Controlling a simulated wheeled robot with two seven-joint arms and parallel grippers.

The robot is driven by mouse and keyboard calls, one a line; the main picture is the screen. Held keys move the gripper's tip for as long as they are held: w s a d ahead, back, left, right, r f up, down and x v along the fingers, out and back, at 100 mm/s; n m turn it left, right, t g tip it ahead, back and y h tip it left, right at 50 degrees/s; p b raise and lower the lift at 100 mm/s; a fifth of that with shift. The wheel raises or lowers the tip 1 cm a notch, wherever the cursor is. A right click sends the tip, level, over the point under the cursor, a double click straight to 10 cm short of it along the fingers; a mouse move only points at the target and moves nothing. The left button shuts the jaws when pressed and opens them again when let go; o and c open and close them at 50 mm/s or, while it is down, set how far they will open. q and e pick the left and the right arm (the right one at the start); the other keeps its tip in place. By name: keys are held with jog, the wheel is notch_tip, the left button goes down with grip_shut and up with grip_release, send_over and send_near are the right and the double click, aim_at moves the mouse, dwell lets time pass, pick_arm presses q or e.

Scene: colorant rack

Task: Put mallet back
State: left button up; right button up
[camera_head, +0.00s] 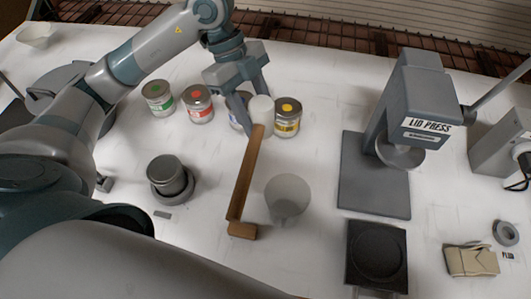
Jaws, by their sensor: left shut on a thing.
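The fingers hide part of the grip, and whether the mallet touches the table is unclear. My right gripper is not in view.
Green (158,97), red (198,104) and yellow (287,117) colorant cans stand at the back; a blue one (235,118) is partly hidden by the gripper. A grey cup (287,198) stands right of the strip, a lidded can (167,175) left. The lid press (410,110) stands right.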

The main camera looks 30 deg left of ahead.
pick_arm(q)
jog(key=shift+f+p, duration=0.7)
jog(key=shift+f, duration=2)
jog(key=shift+d+f, duration=0.1)
jog(key=shift+f, duration=0.1)
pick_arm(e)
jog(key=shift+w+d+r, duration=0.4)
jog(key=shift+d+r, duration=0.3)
pick_arm(q)
jog(key=shift+f, duration=0.1)
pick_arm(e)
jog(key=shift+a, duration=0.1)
pick_arm(q)
notch_tip(320, 180, down, 3)
jog(key=shift+r+p, duration=0.2)
jog(key=shift+p, duration=0.25)
jog(key=shift+f, duration=0.7)
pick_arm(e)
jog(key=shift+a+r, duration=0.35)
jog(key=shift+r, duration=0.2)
pick_arm(q)
jog(key=shift+f, duration=0.2)
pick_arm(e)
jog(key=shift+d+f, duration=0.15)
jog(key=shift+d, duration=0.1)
pick_arm(q)
jog(key=o, duration=1.2)
jog(key=shift+c, duration=0.2)
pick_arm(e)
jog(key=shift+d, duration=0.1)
